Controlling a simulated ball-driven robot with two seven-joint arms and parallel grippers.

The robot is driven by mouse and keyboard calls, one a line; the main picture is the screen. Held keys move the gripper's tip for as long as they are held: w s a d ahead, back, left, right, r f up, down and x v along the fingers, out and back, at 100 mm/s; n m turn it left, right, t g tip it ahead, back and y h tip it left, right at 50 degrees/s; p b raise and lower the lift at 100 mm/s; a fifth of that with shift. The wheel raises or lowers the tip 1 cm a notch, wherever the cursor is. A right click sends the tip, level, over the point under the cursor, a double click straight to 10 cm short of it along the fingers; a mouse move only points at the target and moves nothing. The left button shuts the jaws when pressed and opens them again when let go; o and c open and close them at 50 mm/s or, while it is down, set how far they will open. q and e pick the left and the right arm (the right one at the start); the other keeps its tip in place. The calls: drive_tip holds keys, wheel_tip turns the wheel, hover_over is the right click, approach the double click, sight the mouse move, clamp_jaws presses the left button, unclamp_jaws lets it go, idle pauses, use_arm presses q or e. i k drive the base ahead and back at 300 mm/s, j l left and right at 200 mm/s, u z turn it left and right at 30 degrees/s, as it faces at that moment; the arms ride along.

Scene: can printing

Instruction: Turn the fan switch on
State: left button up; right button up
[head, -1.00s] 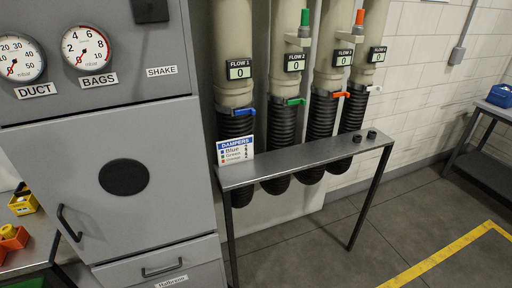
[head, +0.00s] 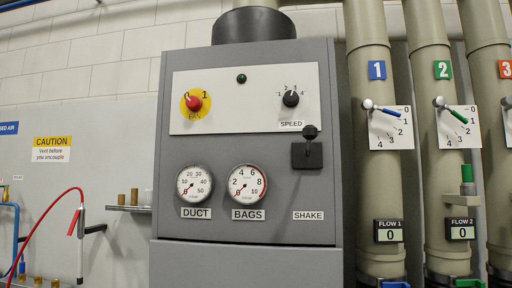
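The fan switch (head: 194,101) is a red rotary knob on a yellow disc, marked 0 and 1 above and FAN below. It sits at the left of the white panel (head: 220,122) on the upper front of the grey cabinet (head: 246,216). Its pointer appears to lean toward the 0 at upper left. A small dark green lamp (head: 241,78) to its right looks unlit. Neither of my grippers shows in the head view.
Right of the switch are a black SPEED knob (head: 290,98) and a black SHAKE lever (head: 308,150). The DUCT gauge (head: 194,184) and BAGS gauge (head: 246,184) are below. Pipes with dampers stand at right. A red hose (head: 50,226) hangs at left.

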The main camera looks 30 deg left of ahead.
sight(193, 103)
drive_tip(key=u, duration=1.25)
